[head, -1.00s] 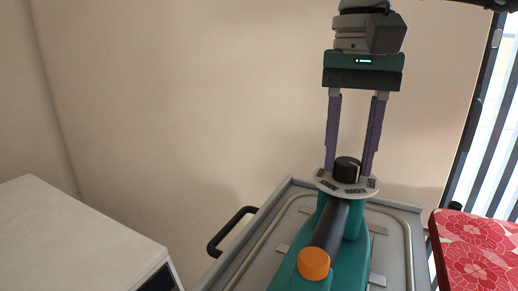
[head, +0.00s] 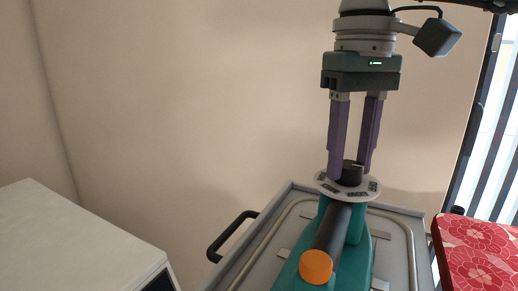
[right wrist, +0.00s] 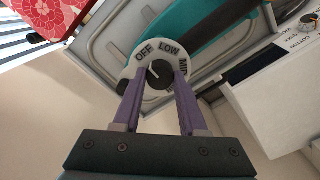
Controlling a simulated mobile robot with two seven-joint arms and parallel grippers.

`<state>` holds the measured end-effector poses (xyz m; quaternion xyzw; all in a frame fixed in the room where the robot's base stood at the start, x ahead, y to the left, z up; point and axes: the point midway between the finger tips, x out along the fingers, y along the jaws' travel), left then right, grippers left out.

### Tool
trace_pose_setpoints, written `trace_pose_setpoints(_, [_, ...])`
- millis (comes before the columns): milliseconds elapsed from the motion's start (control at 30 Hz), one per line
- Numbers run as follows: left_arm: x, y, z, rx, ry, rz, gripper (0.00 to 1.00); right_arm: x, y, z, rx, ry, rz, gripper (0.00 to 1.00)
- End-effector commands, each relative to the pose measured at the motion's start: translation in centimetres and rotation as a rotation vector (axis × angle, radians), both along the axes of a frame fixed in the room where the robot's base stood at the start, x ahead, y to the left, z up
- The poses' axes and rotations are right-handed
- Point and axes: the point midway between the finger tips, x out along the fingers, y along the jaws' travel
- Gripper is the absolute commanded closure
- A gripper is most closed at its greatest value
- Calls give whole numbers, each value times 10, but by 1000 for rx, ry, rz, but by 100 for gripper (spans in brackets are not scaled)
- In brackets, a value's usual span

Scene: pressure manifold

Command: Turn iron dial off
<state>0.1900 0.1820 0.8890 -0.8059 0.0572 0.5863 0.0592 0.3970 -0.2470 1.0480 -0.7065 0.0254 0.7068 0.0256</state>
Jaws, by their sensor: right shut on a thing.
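The iron (head: 350,255) has a teal body, a black handle (head: 332,230) and an orange cap (head: 316,267). Its black dial (head: 352,168) sits on a pale disc (head: 330,186). In the right wrist view, the disc shows OFF, LOW and a partly hidden MID label, and the dial's white mark (right wrist: 153,69) points up-left, roughly toward OFF. My right gripper (head: 350,174), with purple fingers, points down and is shut on the dial, one finger on each side. My left gripper is not in view.
The iron rests on a grey tray (head: 405,240) with a raised rim and a black side handle (head: 232,235). A white box (head: 70,240) stands at left. A red floral board (head: 480,250) is close at right. A plain wall stands behind.

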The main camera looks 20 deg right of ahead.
Motion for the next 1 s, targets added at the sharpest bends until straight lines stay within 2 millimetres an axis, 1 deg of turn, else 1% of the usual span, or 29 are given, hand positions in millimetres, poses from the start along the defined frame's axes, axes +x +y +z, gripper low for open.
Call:
trace_pose_setpoints(433, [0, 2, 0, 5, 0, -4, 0, 0, 0, 1, 1, -1, 10, 100])
trace_pose_setpoints(467, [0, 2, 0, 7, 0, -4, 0, 0, 0, 1, 1, -1, 10, 55])
trace_pose_setpoints(500, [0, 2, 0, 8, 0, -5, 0, 0, 0, 1, 1, -1, 10, 51])
trace_pose_setpoints(700, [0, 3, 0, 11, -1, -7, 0, 0, 0, 0, 0, -1, 9, 28])
trace_pose_setpoints(933, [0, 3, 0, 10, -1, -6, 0, 0, 0, 0, 0, -1, 8, 28])
trace_pose_setpoints(1000, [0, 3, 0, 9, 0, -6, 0, 0, 0, 3, 0, -1, 8, 28])
